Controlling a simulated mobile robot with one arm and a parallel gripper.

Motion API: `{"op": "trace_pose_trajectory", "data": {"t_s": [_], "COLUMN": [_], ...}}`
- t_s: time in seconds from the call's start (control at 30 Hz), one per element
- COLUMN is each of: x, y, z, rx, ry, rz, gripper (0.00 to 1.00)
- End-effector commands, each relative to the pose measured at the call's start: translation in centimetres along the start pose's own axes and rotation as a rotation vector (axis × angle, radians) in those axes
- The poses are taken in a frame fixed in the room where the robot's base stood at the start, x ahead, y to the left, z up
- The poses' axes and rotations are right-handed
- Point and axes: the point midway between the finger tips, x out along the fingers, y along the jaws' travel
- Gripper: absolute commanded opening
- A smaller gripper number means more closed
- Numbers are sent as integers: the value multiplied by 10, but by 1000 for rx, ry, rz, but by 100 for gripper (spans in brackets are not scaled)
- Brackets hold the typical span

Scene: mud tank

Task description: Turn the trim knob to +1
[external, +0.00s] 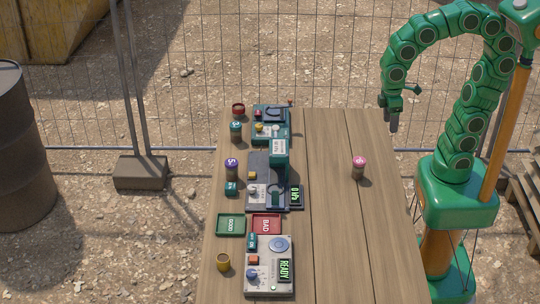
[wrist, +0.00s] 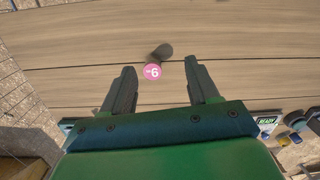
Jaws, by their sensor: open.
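My gripper (external: 393,124) hangs from the green arm over the right part of the table, apart from every device. A grey panel (external: 284,290) at the front of the table has a blue knob (external: 252,273), an orange button (external: 253,260), a round blue-grey dial (external: 279,244) and a green "READY" display (external: 285,270). Its display also shows at the right of the wrist view (wrist: 267,120). Knob markings are too small to read, so I cannot tell which knob is the trim knob.
A pink-topped cylinder (external: 359,166) stands alone right of centre. A device with a numeric display (external: 295,196) and a green device (external: 284,134) stand behind the panel. Green (external: 219,225) and red (external: 277,219) trays and a yellow cup (external: 223,262) are near. The table's right half is mostly clear.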

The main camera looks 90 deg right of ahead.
Motion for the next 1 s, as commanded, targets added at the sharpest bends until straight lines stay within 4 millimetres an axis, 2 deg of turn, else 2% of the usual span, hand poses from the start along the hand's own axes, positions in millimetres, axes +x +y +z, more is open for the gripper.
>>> {"op": "trace_pose_trajectory", "data": {"t_s": [0.1,0.47,0.77,1.0], "x": [-7,-18,-19,-13], "y": [-8,-39,-74,-110], "z": [-35,-133,-211,-270], "rx": [-42,-168,-274,-361], "ry": [23,90,145,186], "rz": [-4,-14,-23,-33], "gripper": [60,60,60,60]}}
